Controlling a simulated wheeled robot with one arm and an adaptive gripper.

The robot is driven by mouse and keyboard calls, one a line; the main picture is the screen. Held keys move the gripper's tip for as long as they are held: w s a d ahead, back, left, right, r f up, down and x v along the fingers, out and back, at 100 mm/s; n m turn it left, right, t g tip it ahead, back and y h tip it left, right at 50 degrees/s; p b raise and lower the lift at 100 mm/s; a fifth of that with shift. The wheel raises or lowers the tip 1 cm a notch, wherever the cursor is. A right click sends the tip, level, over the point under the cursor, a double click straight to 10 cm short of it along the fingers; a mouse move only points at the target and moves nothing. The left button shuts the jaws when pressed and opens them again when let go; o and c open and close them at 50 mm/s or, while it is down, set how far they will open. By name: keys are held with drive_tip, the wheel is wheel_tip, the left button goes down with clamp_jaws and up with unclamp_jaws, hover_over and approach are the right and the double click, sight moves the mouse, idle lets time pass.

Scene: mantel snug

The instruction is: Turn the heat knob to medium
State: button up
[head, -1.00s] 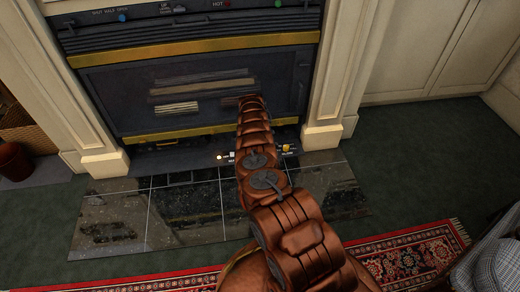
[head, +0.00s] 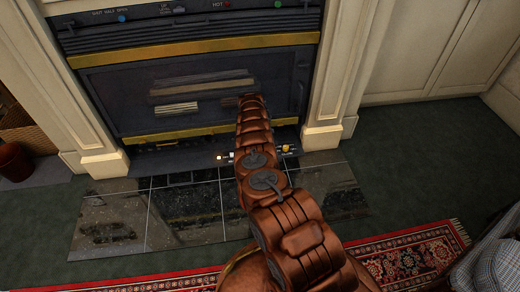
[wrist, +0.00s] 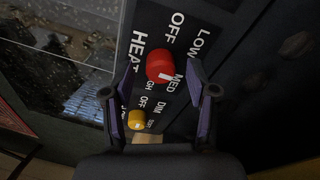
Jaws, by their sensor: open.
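The red heat knob (wrist: 160,67) is in the wrist view on a dark panel lettered HEAT, with OFF, LOW, MED and a partly covered HIGH around it. Its white pointer mark is at the MED lettering. My gripper (wrist: 162,66) is open, with one finger on each side of the red knob. I cannot tell whether either finger touches it. In the head view my arm hides the gripper and the red knob.
A yellow knob (wrist: 138,120) with OFF and DIM lettering is close to the left finger; it also shows in the head view (head: 285,148). The fireplace (head: 190,85) rises behind the arm. A dark tiled hearth (head: 115,222) and a red rug (head: 405,262) lie in front.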

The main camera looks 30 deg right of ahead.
drive_tip(key=shift+w+a+r, duration=0.1)
drive_tip(key=shift+w+r, duration=0.05)
drive_tip(key=shift+r, duration=1)
drive_tip(key=shift+w+a+r, duration=0.1)
drive_tip(key=shift+r, duration=1)
drive_tip(key=shift+w+a+r, duration=0.1)
drive_tip(key=shift+w+r, duration=0.05)
drive_tip(key=shift+r, duration=1)
